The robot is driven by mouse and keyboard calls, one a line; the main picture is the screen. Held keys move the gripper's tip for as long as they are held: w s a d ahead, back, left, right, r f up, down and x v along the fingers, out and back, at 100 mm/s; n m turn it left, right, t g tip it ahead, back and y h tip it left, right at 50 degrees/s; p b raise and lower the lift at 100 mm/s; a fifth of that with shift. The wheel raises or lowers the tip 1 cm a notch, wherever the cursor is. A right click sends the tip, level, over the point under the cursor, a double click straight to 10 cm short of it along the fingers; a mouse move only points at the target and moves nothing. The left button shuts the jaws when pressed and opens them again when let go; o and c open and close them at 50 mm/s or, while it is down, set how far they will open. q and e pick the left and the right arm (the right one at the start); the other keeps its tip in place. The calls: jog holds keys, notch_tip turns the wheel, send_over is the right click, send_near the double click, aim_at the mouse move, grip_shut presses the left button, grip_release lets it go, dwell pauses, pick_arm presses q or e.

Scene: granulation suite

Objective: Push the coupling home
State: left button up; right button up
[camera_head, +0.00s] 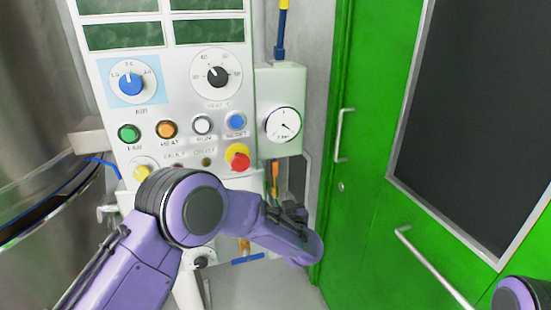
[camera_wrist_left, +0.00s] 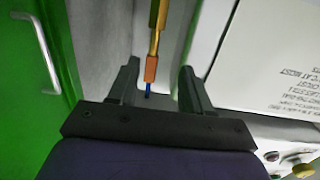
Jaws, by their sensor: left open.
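A coupling with a copper-coloured collar (camera_head: 275,178) hangs on a line below the gauge box. In the left wrist view the copper-coloured collar (camera_wrist_left: 151,68) sits on a brass stem (camera_wrist_left: 159,22), with a short blue piece (camera_wrist_left: 148,92) at its other end. My left gripper (camera_head: 292,212) is beside and below the coupling in the head view. In the left wrist view my left gripper (camera_wrist_left: 158,75) is open, with the collar appearing between its fingers; I cannot tell whether they touch. My right gripper is out of view.
A white control panel (camera_head: 180,105) with knobs and buttons stands behind my left arm. The gauge box (camera_head: 281,90) is fixed right of it. A green door (camera_head: 375,230) with metal handles is at the right. A steel vessel (camera_head: 45,110) stands at the left.

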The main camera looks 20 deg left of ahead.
pick_arm(q)
jog(key=y, duration=0.1)
send_near(275, 166)
jog(key=shift+n, duration=0.4)
jog(key=p+x, duration=0.2)
jog(key=x, duration=0.9)
jog(key=shift+w, duration=0.1)
